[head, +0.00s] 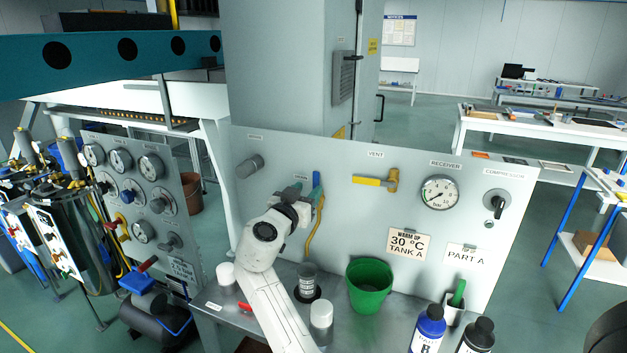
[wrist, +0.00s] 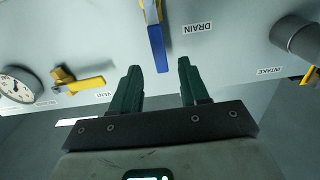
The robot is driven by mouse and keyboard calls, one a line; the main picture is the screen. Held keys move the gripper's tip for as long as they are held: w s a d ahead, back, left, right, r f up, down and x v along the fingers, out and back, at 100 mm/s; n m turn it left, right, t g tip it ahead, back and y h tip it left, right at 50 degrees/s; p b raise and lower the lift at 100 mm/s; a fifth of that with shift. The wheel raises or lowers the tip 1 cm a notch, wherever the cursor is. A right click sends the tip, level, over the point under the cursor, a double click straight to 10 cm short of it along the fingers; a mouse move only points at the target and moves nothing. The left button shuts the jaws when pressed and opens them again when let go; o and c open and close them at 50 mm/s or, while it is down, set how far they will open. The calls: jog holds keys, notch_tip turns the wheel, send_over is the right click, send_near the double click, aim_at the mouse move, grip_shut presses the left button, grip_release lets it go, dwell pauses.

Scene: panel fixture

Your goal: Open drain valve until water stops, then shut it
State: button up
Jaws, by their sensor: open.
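The drain valve has a blue lever (head: 316,182), upright in the head view; it also shows in the wrist view (wrist: 156,46) beside the DRAIN label. A bent yellow pipe (head: 314,228) hangs below it on the grey panel. My gripper (head: 292,191) is just left of the lever in the head view. In the wrist view my gripper (wrist: 160,66) is open and empty, its two dark green fingers apart with the lever's end showing between their tips. I cannot tell the depth gap. No running water is visible. A green bucket (head: 369,288) stands on the bench right of the pipe.
On the panel, a yellow vent valve (head: 377,182), receiver gauge (head: 440,192), black compressor knob (head: 497,205) and intake knob (head: 249,166). Bottles (head: 428,330), a white-lidded jar (head: 321,322) and a dark cup (head: 307,282) crowd the bench. A gauge panel (head: 168,225) stands left.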

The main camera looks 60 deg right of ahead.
aim_at(315, 182)
jog(key=shift+w+d+p, duration=0.2)
jog(key=shift+d+p, duration=0.3)
jog(key=shift+d, duration=1.9)
jog(key=shift+c, duration=0.4)
grip_shut()
